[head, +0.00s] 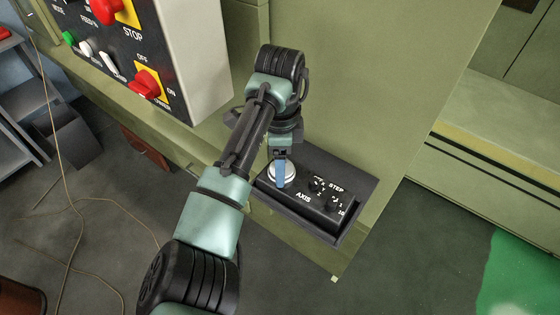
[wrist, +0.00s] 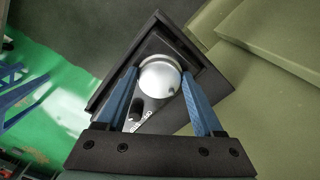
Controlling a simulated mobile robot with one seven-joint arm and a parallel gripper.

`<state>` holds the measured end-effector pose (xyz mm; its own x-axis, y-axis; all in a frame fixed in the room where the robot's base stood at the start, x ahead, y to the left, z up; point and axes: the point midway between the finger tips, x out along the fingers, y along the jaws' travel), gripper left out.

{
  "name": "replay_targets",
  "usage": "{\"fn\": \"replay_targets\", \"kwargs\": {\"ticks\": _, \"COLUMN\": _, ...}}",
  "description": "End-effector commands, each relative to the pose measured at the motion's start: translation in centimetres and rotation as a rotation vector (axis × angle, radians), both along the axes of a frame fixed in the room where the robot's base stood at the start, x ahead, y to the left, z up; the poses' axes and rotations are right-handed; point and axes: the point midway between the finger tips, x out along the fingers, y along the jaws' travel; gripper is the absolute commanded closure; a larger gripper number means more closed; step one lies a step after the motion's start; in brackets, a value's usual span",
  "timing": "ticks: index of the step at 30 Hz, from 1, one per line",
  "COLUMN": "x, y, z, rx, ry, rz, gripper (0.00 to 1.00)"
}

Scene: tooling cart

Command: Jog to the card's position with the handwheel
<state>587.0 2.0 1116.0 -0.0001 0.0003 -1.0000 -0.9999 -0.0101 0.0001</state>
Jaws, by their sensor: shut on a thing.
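The silver handwheel (head: 282,174) sits at the left end of a black pendant box on a dark shelf. It also shows in the wrist view (wrist: 160,76), between the blue fingers. My gripper (head: 282,170) points down over it; in the wrist view (wrist: 164,82) the two fingers are shut on the handwheel's sides. The AXIS knob (head: 316,184) and STEP knob (head: 333,203) are to the right of the wheel on the box. Their exact settings are too small to tell. No card and no position readout can be made out in either view.
A control panel (head: 130,60) with a red STOP button (head: 106,10) and a red rotary switch (head: 146,84) is at the upper left. The green machine body (head: 375,70) stands behind the shelf (head: 360,190). Open floor (head: 420,250) lies to the right.

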Motion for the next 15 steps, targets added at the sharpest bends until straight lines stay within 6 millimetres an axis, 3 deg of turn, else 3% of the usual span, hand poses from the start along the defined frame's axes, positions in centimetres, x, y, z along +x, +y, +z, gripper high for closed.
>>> {"fn": "replay_targets", "kwargs": {"ticks": 3, "x": 0.00, "y": -0.02, "z": 0.03, "rx": 0.000, "ry": 0.000, "rz": 0.000, "gripper": 0.87}}
{"fn": "replay_targets", "kwargs": {"ticks": 15, "x": -0.05, "y": -0.08, "z": 0.23, "rx": -0.002, "ry": 0.001, "rz": 0.101, "gripper": 0.87}}
